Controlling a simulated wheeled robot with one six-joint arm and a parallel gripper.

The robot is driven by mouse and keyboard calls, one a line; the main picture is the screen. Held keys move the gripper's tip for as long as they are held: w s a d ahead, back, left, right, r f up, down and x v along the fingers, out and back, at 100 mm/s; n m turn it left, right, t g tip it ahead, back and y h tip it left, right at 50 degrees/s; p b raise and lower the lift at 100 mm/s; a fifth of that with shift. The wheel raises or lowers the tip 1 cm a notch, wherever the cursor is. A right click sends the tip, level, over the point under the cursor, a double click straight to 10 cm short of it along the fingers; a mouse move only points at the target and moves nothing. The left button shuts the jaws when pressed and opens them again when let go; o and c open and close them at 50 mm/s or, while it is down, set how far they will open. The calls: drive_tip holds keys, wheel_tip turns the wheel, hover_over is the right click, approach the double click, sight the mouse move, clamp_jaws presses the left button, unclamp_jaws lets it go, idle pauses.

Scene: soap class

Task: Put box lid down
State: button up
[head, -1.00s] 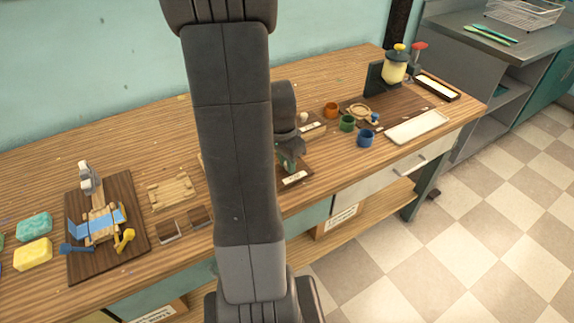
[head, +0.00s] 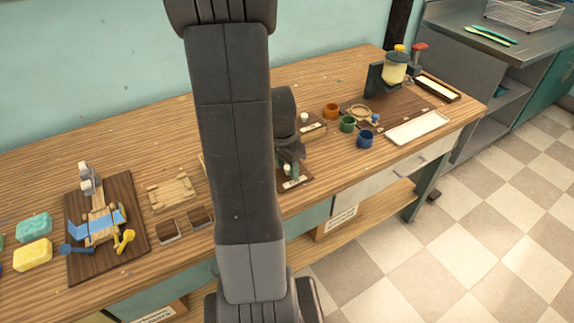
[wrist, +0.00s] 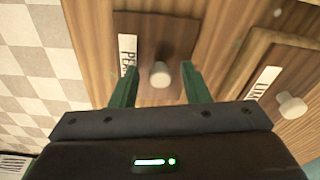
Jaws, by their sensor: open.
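My gripper (wrist: 158,70) is open in the wrist view, with its green fingers on either side of a white knob. I see a gap between the knob and each finger. The knob stands on a dark brown wooden box lid (wrist: 180,35), whose white label is partly hidden by the left finger. In the head view my gripper (head: 289,164) is low over the bench, with the white knob just below it and the label of the lid (head: 296,183) in front. My arm hides part of this area. I cannot tell how the lid sits on its box.
A second lidded box with a white knob (wrist: 291,105) stands close on the right in the wrist view. Orange (head: 331,110), green (head: 347,124) and blue (head: 365,139) cups stand to the right. A wooden tray (head: 172,193) and two small open boxes lie left of my arm.

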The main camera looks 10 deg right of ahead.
wheel_tip(320, 180, up, 12)
drive_tip(key=a, duration=0.1)
drive_tip(key=shift+s+a+p, duration=0.15)
drive_tip(key=shift+s+p, duration=0.15)
drive_tip(key=shift+s, duration=0.1)
drive_tip(key=shift+f, duration=0.1)
drive_tip(key=f, duration=0.4)
drive_tip(key=d+f, duration=0.1)
drive_tip(key=f, duration=0.3)
drive_tip(key=f+b, duration=0.1)
drive_tip(key=f, duration=0.3)
drive_tip(key=shift+w+d+f, duration=0.15)
drive_tip(key=shift+w, duration=0.2)
wheel_tip(320, 180, up, 2)
drive_tip(key=shift+w+r, duration=0.1)
drive_tip(key=shift+r, duration=0.55)
